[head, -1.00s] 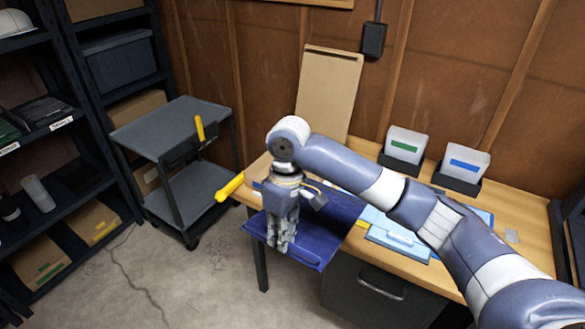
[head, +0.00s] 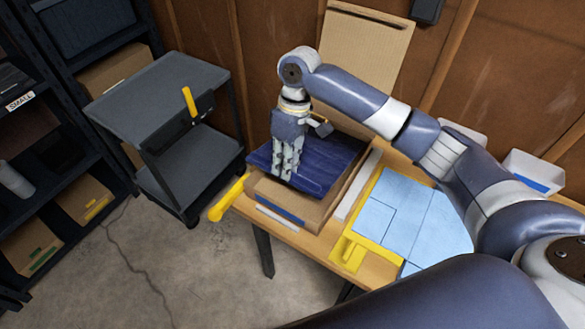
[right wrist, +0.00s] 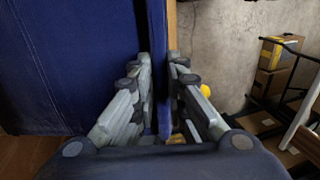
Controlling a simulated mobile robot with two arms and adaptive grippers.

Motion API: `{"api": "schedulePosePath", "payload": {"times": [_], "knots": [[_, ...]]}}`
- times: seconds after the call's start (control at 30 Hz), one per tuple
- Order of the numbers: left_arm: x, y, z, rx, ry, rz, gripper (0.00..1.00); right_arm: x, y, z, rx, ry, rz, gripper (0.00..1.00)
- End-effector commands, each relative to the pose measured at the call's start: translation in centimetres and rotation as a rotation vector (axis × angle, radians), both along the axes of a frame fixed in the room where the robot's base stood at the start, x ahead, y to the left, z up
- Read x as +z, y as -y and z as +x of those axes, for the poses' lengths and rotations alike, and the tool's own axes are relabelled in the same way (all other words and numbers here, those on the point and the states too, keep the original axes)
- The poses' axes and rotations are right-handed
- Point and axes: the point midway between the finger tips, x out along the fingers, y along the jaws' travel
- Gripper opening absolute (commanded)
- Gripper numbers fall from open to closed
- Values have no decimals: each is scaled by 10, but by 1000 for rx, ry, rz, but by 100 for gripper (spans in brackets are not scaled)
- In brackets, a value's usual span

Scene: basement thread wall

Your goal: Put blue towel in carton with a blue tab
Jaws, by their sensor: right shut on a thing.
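The dark blue towel (head: 325,165) lies flat over the open top of a brown cardboard carton (head: 313,216) at the table's left end. The carton has a blue tab low on its near side. My right gripper (head: 284,175) points down at the towel's near left part and is shut on it. In the right wrist view a thin upright fold of the towel (right wrist: 160,75) sits between the fingers (right wrist: 163,100), and more cloth fills the left side. The towel hides the carton's inside, so I cannot tell how deep it lies. My left gripper is out of view.
A light blue mat (head: 405,215) with a yellow edge lies right of the carton. A yellow handle-like thing (head: 228,198) juts from the table's left corner. A grey cart (head: 165,95) stands left. Shelves hold cartons with yellow and green tabs (head: 85,200). A white bin (head: 535,172) stands at the back right.

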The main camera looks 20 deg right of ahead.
Motion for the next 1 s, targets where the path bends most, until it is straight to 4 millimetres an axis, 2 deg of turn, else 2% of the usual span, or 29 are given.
{"api": "schedulePosePath", "payload": {"times": [0.1,0.2,0.27,0.4,0.53,0.67,0.87,0.9,0.97,1.0], "knots": [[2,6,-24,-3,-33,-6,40,-12,0,1,1,0,1,0],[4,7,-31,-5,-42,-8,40,-23,-1,2,1,0,2,0],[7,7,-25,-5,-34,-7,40,-33,-1,1,2,-1,2,0],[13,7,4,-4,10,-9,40,-55,-1,2,3,1,2,0],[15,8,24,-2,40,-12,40,-64,-1,2,2,3,1,0],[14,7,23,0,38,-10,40,-64,-1,1,2,5,1,0],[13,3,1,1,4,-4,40,-66,-1,0,2,5,1,0],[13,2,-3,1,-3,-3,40,-66,-1,0,2,5,1,22],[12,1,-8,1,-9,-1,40,-66,-1,-1,2,5,1,33],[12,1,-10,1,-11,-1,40,-65,-1,-1,2,5,1,33]]}}
